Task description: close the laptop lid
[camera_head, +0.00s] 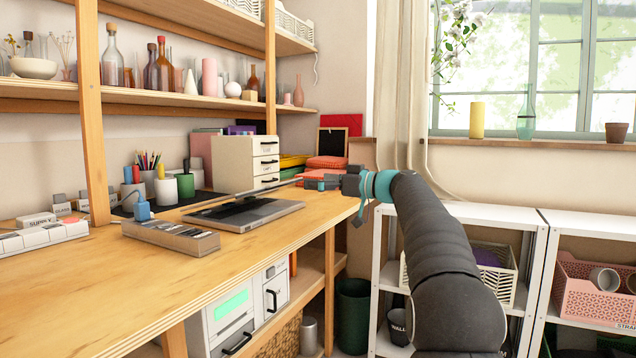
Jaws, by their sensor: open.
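The laptop (275,211) lies on the wooden desk, with its grey base flat near the desk's front edge. A thin dark, nearly edge-on panel above the base looks like its lid, partly lowered and tilted; its exact angle is hard to tell. My gripper (322,182) is at the end of my dark arm, right of the laptop and near the lid's right end. It is open and small in view. I cannot tell whether its fingers touch the lid.
A white drawer box (235,163) stands behind the laptop, with pencil cups (165,190) to its left. A wooden post (92,110) rises at left. The front desk surface is clear.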

